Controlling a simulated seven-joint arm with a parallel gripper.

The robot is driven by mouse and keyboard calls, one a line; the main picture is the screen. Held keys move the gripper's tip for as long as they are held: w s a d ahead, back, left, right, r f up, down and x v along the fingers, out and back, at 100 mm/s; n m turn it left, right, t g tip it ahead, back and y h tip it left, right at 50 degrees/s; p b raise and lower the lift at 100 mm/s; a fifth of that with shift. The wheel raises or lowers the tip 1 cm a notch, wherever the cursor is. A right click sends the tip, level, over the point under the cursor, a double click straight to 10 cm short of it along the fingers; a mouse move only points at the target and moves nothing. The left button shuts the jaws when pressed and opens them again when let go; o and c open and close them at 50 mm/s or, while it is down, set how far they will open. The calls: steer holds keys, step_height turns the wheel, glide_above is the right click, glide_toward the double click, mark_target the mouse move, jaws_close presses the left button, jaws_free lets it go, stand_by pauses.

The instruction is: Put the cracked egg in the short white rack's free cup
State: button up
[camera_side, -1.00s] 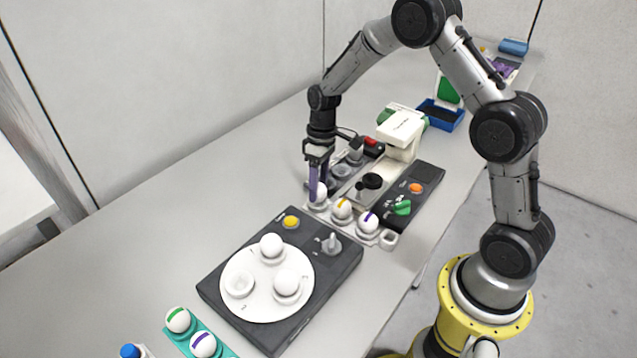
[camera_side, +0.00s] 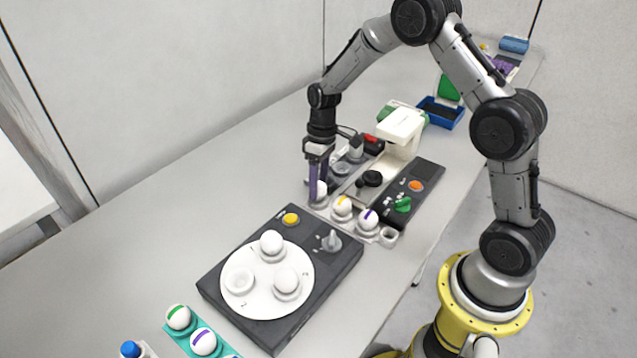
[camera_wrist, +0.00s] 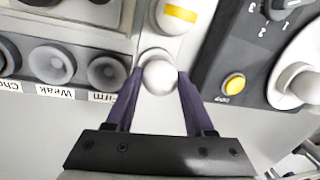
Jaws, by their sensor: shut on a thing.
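My gripper (camera_side: 318,188) points down at the far-left end of a white rack (camera_side: 330,213). Its purple fingers are shut on a plain white egg (camera_wrist: 160,76), which sits at or just over the rack's end cup in the wrist view. In the side view this egg (camera_side: 321,187) shows partly behind a finger. No crack can be made out on it. The same rack holds a yellow-banded egg (camera_side: 342,206) and a purple-banded egg (camera_side: 367,219).
A dark turntable unit (camera_side: 215,283) carries two white eggs and an empty cup (camera_side: 239,280). A teal rack (camera_side: 188,340) with banded eggs and a blue-topped item (camera_side: 130,349) are at front left. A lamp-like cream device (camera_side: 400,125) and a control box (camera_side: 425,180) stand behind the rack.

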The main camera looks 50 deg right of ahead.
steer(key=shift+f, duration=0.45)
stand_by(0.5)
steer(key=o, duration=0.9)
steer(key=r, duration=0.4)
steer(key=d+r, duration=0.1)
steer(key=r, duration=0.4)
steer(key=d+r, duration=0.1)
steer(key=r, duration=0.3)
steer(key=shift+w+r, duration=0.35)
